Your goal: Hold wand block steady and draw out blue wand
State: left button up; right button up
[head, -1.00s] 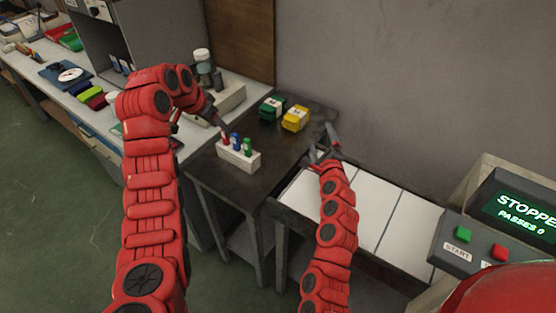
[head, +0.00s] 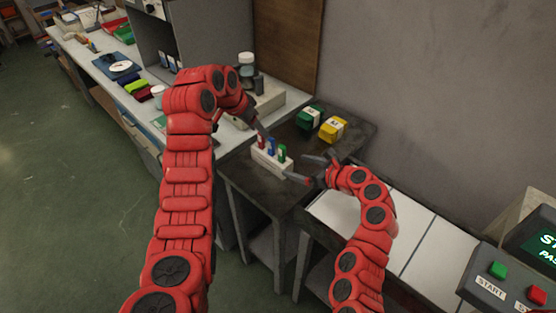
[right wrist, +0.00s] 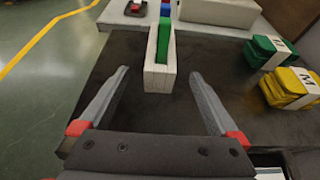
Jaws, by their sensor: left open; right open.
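The white wand block (head: 268,162) stands upright on the dark table, holding a red wand (head: 261,142), a blue wand (head: 271,146) and a green wand (head: 282,153) in a row. My left gripper (head: 263,132) is open, its fingers reaching down by the red and blue wands; contact cannot be told. My right gripper (head: 296,167) is open at the green end of the block. In the right wrist view its fingers (right wrist: 160,72) lie either side of the block's near end (right wrist: 160,83), with gaps. There the green wand (right wrist: 164,40) partly hides the blue wand (right wrist: 165,10).
A white-topped conveyor (head: 410,235) and control panel are at right. The long bench (head: 95,60) with bins is at left.

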aim_at(272, 158)
jog(key=x, duration=1.1)
jog(key=shift+w+a, duration=0.1)
jog(key=shift+a, duration=0.3)
jog(key=shift+w+a+f, duration=0.25)
jog(key=shift+w+f, duration=0.1)
jog(key=shift+w, duration=0.25)
